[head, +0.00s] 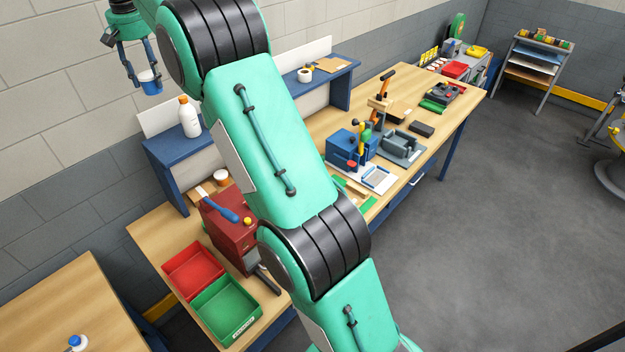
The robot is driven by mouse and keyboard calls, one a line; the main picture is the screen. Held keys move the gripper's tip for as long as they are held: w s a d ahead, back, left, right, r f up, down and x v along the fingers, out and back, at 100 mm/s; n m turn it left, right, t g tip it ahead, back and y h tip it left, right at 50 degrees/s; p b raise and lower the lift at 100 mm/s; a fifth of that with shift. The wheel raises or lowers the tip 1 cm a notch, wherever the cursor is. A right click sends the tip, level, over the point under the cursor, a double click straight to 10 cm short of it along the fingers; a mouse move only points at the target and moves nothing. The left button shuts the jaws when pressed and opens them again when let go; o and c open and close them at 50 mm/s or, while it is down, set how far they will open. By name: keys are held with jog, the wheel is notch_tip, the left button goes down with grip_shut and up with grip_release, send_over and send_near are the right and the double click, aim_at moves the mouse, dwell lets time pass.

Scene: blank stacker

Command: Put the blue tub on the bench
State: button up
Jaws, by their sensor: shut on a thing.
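My gripper (143,75) is at the top left in the head view, raised high in front of the wall. It is shut on the blue tub (150,86), a small cup-like tub with a pale top or inside, which hangs upright between the fingers. The tub is well above the wooden bench (152,232) and appears clear of everything but the fingers. My green arm crosses the middle of the picture and hides part of the bench.
A blue shelf (170,150) with a white bottle (189,118) stands along the bench's back. A red bin (194,268), a green bin (226,307) and a dark red machine (230,232) fill the near end. Bare wood shows left of the bins. Another wooden table (45,315) is at lower left.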

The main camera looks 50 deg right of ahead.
jog(key=s+a+f+b, duration=0.1)
jog(key=s+a+b, duration=0.25)
jog(key=a, duration=0.45)
jog(key=s+a+f+b, duration=0.1)
jog(key=s+a+b, duration=0.1)
jog(key=s+a, duration=0.45)
notch_tip(320, 180, down, 42)
jog(key=w+a, duration=0.1)
jog(key=w, duration=0.1)
jog(key=shift+a+r+n, duration=0.15)
jog(key=shift+a+n, duration=0.1)
jog(key=shift+n, duration=0.05)
jog(key=shift+w, duration=0.1)
jog(key=shift+f, duration=3.15)
jog(key=shift+f+b, duration=0.45)
jog(key=shift+f, duration=1.4)
jog(key=shift+f, duration=0.1)
